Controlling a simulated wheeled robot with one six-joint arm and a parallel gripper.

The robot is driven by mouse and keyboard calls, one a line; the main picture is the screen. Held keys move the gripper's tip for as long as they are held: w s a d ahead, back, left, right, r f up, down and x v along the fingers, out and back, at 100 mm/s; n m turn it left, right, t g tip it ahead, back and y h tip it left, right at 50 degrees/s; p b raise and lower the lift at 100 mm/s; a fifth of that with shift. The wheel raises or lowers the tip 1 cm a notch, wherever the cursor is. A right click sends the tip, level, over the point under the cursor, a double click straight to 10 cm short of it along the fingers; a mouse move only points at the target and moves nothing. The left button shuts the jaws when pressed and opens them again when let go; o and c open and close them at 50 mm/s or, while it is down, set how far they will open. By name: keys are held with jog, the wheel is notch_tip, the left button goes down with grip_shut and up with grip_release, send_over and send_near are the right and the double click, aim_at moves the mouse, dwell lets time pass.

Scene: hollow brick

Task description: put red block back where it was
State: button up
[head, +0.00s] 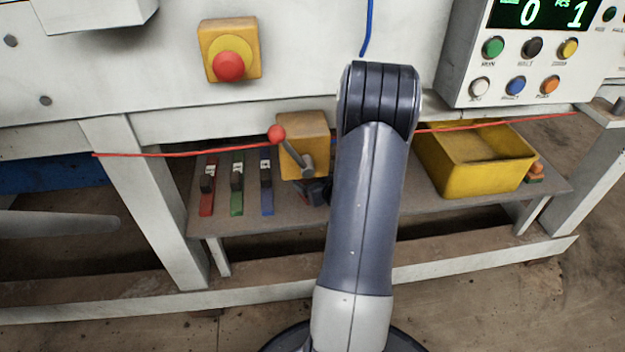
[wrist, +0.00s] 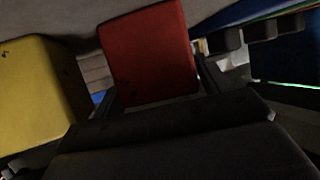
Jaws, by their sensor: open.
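The red block (wrist: 148,52) fills the upper middle of the wrist view, tilted in the picture and close in front of my gripper (wrist: 152,108). My gripper is open, its dark body across the lower part of that view. The block seems to lie between the jaws, but contact cannot be told. In the head view my arm hides the block. A dark part of my gripper (head: 316,192) shows just left of my arm, low beside the yellow lever box on the shelf.
The yellow lever box (head: 303,143) has a red-knobbed lever; a yellow face (wrist: 38,85) is close at left in the wrist view. Red, green and blue sliders (head: 237,185) lie left. A yellow bin (head: 478,180) stands right. A red cord (head: 190,154) crosses the shelf front.

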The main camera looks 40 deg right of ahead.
jog(key=p+v, duration=0.3)
jog(key=v, duration=0.8)
jog(key=shift+s+r, duration=0.2)
jog(key=shift+s, duration=0.1)
jog(key=b+x, duration=0.3)
jog(key=x, duration=0.9)
jog(key=shift+s+a+f+b, duration=0.1)
jog(key=shift+f+b, duration=0.05)
jog(key=shift+b, duration=0.2)
jog(key=shift+r+p, duration=0.7)
jog(key=shift+r, duration=0.55)
jog(key=shift+f, duration=0.15)
